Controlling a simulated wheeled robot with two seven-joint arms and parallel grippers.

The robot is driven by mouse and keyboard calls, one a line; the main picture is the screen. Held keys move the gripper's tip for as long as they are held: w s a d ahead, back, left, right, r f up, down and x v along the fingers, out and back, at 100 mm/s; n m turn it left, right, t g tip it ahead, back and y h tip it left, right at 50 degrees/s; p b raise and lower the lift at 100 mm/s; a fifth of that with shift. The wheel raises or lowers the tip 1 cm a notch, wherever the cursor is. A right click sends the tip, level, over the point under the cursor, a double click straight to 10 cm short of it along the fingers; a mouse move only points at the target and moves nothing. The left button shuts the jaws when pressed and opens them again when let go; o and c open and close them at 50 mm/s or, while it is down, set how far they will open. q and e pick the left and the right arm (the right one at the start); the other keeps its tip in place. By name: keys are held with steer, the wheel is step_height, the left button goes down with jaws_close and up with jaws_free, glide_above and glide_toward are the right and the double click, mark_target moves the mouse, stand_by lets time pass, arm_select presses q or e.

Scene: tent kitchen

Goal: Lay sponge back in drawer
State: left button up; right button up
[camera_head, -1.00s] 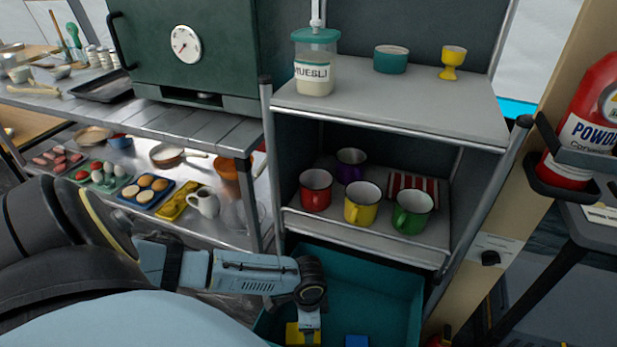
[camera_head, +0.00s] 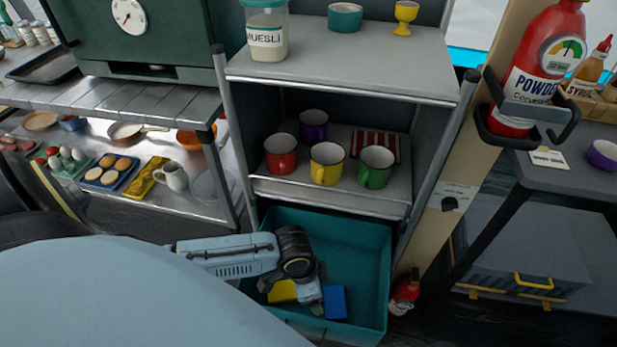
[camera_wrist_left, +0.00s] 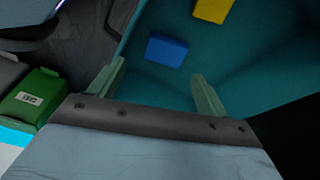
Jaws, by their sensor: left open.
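The open teal drawer (camera_head: 358,240) sits below the mug shelf. A yellow block (camera_head: 283,291) and a blue block (camera_head: 335,302) lie on its floor. Either could be the sponge; I cannot tell which. My left gripper (camera_head: 312,293) reaches down into the drawer, between the two blocks, and partly covers the yellow one. In the left wrist view, its two fingers (camera_wrist_left: 156,84) are apart with nothing between them. There the blue block (camera_wrist_left: 167,50) lies just beyond the fingers and the yellow block (camera_wrist_left: 213,9) lies farther off at the top edge. My right gripper is out of view.
Several mugs (camera_head: 327,164) stand on the shelf above the drawer. A metal shelf post (camera_head: 432,150) and a red bottle (camera_head: 404,293) are right of the drawer. A powder extinguisher (camera_head: 535,65) hangs farther right. A food rack (camera_head: 140,180) stands left.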

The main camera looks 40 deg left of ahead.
arm_select(q)
steer(key=d+r+n+t+h, duration=0.25)
steer(key=d+r+t, duration=0.35)
steer(key=r, duration=0.6)
steer(key=s+a+r+n+t+y, duration=0.1)
steer(key=a+r+n+y, duration=0.2)
steer(key=r, duration=0.3)
steer(key=shift+s+a+r+n, duration=0.15)
steer(key=shift+a+r+n, duration=0.1)
steer(key=shift+a+n, duration=0.1)
steer(key=shift+c, duration=0.4)
